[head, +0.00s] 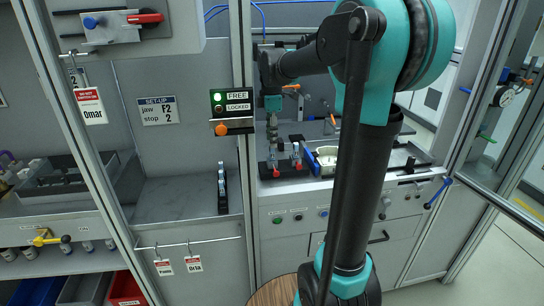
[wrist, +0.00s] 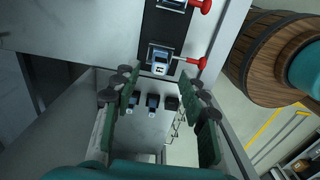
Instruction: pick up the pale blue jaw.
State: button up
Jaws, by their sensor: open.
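In the wrist view, a small pale block with a bluish tint (wrist: 160,67) sits at a red-handled clamp on a black strip. It may be the pale blue jaw, but it is too small to tell for sure. My gripper (wrist: 165,110) is open and empty, with its green-padded fingers spread apart below that block in the picture. In the head view my gripper (head: 271,130) points down above the bench, over the red-handled clamps (head: 296,160). No jaw can be made out clearly in the head view.
A frame post (head: 242,110) and a FREE/LOCKED box (head: 232,102) stand left of my gripper. Several dark blocks (wrist: 152,102) show between my fingers in the wrist view. The left shelf (head: 175,200) is mostly bare.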

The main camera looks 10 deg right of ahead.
aim_at(272, 155)
notch_tip(272, 155, down, 4)
jog(key=shift+f, duration=0.1)
grip_shut()
dwell(0.4)
